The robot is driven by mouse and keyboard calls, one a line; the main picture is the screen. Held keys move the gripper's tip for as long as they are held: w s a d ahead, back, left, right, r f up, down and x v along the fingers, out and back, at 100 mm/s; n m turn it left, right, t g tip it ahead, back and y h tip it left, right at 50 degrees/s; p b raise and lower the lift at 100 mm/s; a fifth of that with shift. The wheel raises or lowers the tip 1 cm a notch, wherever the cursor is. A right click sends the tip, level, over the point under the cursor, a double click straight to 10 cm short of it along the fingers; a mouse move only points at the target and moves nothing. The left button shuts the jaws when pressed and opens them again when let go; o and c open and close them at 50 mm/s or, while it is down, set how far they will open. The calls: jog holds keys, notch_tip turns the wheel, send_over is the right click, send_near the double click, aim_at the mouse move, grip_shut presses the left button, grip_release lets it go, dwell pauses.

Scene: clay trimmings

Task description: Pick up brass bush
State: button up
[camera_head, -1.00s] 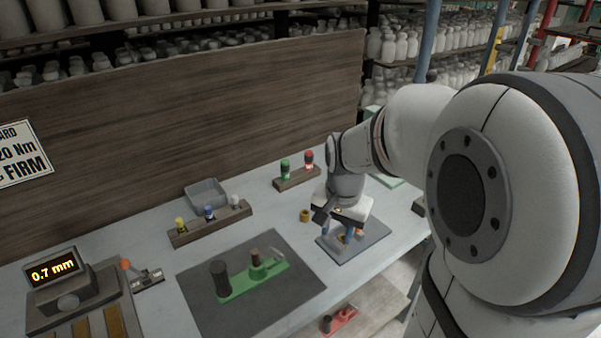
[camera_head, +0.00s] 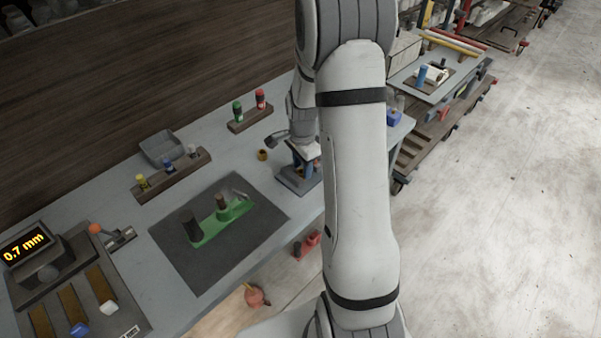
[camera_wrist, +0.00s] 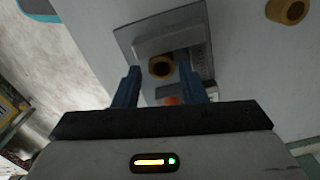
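A brass bush (camera_wrist: 161,68) shows in the wrist view between my gripper's two blue fingers, its dark bore facing the camera. It lies on or in front of a grey fixture (camera_wrist: 203,55); I cannot tell if the fingers touch it. My gripper (camera_wrist: 159,77) is open, pointing down. In the head view, my gripper (camera_head: 304,172) is over the small dark plate of the fixture (camera_head: 291,183), and the bush between its fingers is hidden. A second brass-coloured bush (camera_head: 262,155) stands on the bench to the left; it also shows in the wrist view (camera_wrist: 287,11).
A wooden rack with green and red capped pieces (camera_head: 250,119) stands behind. Another rack (camera_head: 172,178), a grey tray (camera_head: 162,148) and a dark mat with a green part (camera_head: 222,222) lie left. An orange piece (camera_wrist: 171,101) is near the fingers.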

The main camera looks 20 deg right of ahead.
notch_tip(320, 180, down, 2)
jog(key=shift+f, duration=0.1)
grip_shut()
dwell(0.4)
